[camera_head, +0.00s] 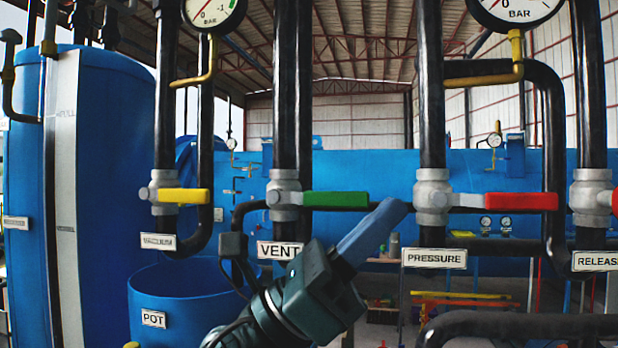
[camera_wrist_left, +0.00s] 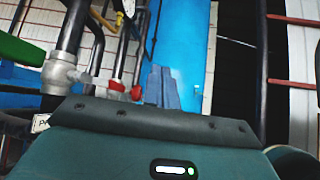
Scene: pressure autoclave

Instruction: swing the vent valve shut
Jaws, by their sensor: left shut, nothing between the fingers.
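The vent valve's green handle (camera_head: 337,199) points right, level, from its grey valve body (camera_head: 283,195), across its black pipe. The VENT label (camera_head: 279,250) hangs below it. In the left wrist view the green handle (camera_wrist_left: 20,48) shows at the left edge. My left gripper (camera_head: 390,214) is shut and empty, its blue-grey fingers pointing up and right. Its tips are just right of the green handle's free end; I cannot tell whether they touch it. The fingers also show in the left wrist view (camera_wrist_left: 162,87). My right gripper is not in view.
The pressure valve (camera_head: 433,197) with its red handle (camera_head: 521,201) stands right of my fingertips. A yellow-handled valve (camera_head: 183,195) is to the left and the release valve (camera_head: 591,198) far right. Black vertical pipes surround the handles. A blue pot (camera_head: 185,278) stands lower left.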

